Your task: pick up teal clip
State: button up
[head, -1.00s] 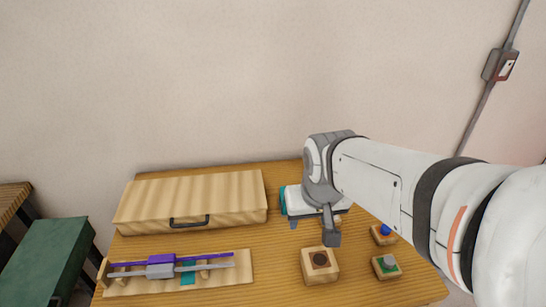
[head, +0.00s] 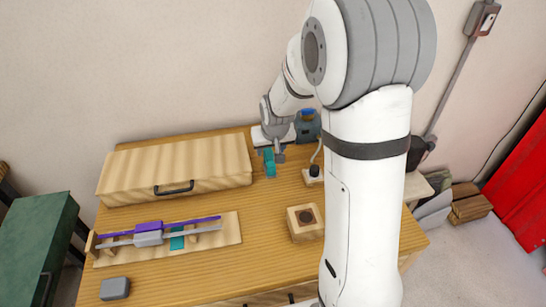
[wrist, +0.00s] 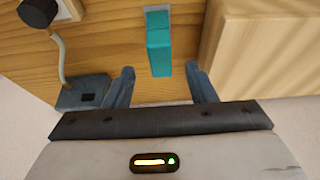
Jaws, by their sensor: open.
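The teal clip (head: 270,163) stands near the back of the wooden table, just right of the long wooden case. In the wrist view the teal clip (wrist: 159,50) shows as a narrow teal block with a grey end, between the two finger lines. My gripper (head: 275,152) is close to it, and the gripper in the wrist view (wrist: 160,70) is open and empty. The near end of the clip reaches between the fingertips in the picture, with a gap on both sides. Whether it is at fingertip depth I cannot tell.
The wooden case (head: 178,170) lies close to the left. A rack (head: 225,232) holds a purple rod (head: 190,223) and a grey rod (head: 195,233). A wooden block with a dark hole (head: 305,222) and a black knob (head: 314,170) stand to the right. Bare table lies in front of the clip.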

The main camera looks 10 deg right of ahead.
aim_at(269, 154)
jog(key=shift+p+x, duration=0.45)
jog(key=shift+x, duration=1.95)
jog(key=shift+w, duration=0.1)
jog(key=shift+r, duration=0.1)
jog(key=c, duration=1.1)
